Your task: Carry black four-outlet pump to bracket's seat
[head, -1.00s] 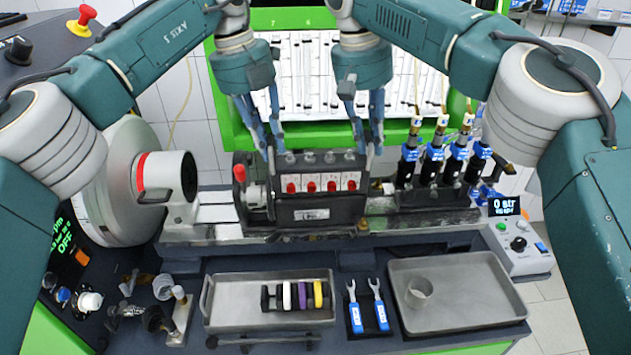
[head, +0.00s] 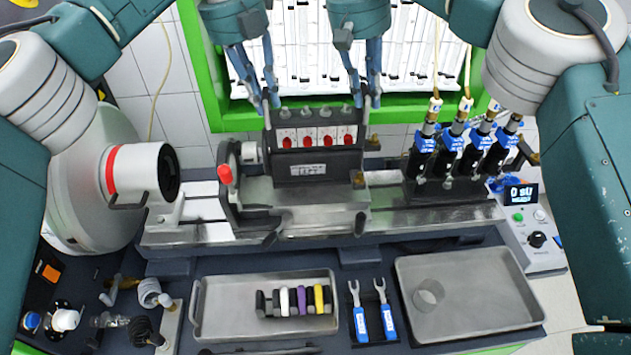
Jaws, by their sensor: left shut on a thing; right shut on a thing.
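The black pump (head: 318,166) shows four red outlets across its front and a white label below them. My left gripper (head: 266,98) is shut on its left end, and my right gripper (head: 365,95) is shut on its right end. The pump is upright and level over the middle of the test bench. The bracket (head: 232,200) stands on the bench rail, with a red-knobbed lever at its left. Its grey metal seat (head: 322,194) shows below the front of the pump. Whether the pump touches the seat is hard to tell.
Several blue-and-black injectors (head: 455,150) stand close at the right on the rail (head: 400,222). A grey drive unit (head: 140,172) is at the left. A tray with coloured rings (head: 212,310), two spanners (head: 373,310) and another tray (head: 495,310) lie in front.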

